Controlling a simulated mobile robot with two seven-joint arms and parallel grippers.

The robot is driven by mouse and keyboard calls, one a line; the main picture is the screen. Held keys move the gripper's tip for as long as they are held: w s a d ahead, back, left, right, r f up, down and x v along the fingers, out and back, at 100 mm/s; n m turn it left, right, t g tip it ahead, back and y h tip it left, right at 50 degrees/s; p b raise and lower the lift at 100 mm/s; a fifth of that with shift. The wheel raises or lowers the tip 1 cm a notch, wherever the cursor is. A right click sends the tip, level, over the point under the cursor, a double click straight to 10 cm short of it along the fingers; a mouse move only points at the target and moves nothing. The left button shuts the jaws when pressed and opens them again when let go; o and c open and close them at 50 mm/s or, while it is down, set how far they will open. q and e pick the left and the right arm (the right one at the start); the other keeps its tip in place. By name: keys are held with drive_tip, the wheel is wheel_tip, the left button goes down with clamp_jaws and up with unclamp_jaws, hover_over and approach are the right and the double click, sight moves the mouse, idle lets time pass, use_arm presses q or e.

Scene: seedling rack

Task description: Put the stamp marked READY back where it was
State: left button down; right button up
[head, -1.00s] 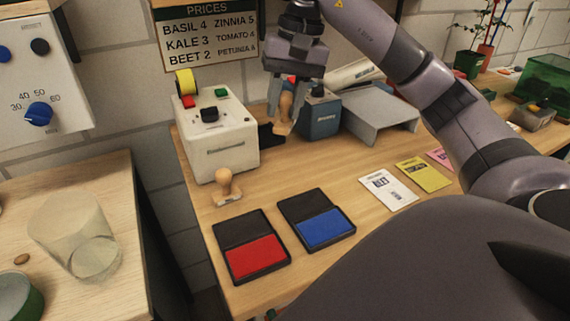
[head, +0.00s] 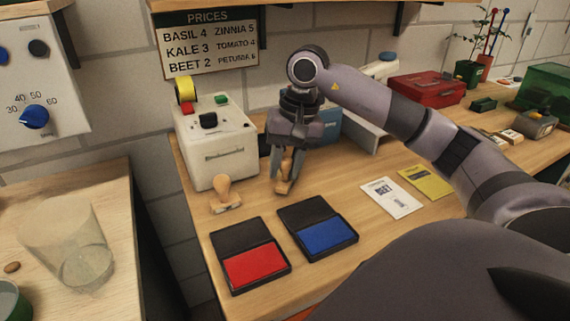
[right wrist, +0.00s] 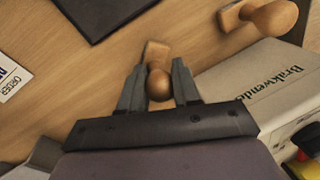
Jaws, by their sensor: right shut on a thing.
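My right gripper (head: 284,188) is shut on a wooden stamp (head: 287,167), with its handle between the fingers. The right wrist view also shows this held stamp (right wrist: 158,84) between the gripper's fingertips (right wrist: 158,88). It is low over the table, behind the blue ink pad; I cannot tell whether its base touches the wood. A second wooden stamp (head: 225,195) stands on the table to the left, in front of the white machine; it also shows in the wrist view (right wrist: 272,17). No marking can be read on either stamp. My left gripper is out of view.
A red ink pad (head: 255,266) and a blue ink pad (head: 325,234) lie open in front. The white machine (head: 219,150) stands behind left. White (head: 390,197) and yellow (head: 427,182) seed packets lie right. A blue box (head: 328,127) stands behind the gripper.

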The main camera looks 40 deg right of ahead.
drive_tip(key=shift+f, duration=0.15)
drive_tip(key=o, duration=0.9)
drive_tip(key=shift+c, duration=0.2)
wheel_tip(320, 180, up, 12)
drive_tip(key=s+d+p, duration=0.1)
drive_tip(key=d+p, duration=0.1)
drive_tip(key=shift+s, duration=0.15)
